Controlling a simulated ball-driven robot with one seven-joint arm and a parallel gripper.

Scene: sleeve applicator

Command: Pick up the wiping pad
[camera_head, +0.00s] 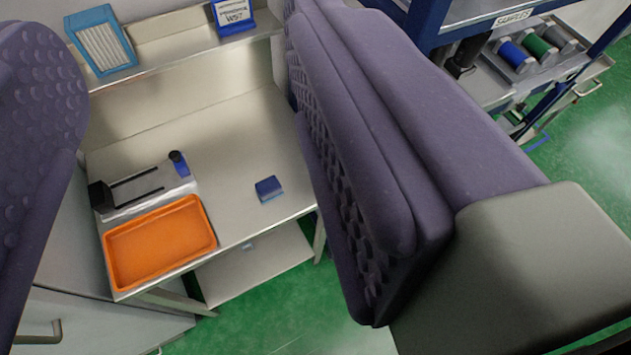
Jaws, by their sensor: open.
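A small blue block that looks like the wiping pad (269,189) lies on the pale bench top (245,137), right of its middle. Nothing touches it, and its top and front side show. My gripper (172,60) is open, with one large purple padded finger at the left edge and the other across the middle and right of the picture. The pad shows in the gap between the fingers, nearer to the right one in the picture. The gripper appears well above the bench, and nothing is seen held.
An orange tray (158,242) and a grey fixture (150,188) with black rods stand left of the pad. A shelf behind holds a blue slatted box (101,42) and a labelled blue box (233,14). A rack with spools (537,49) stands right. Bench around the pad is clear.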

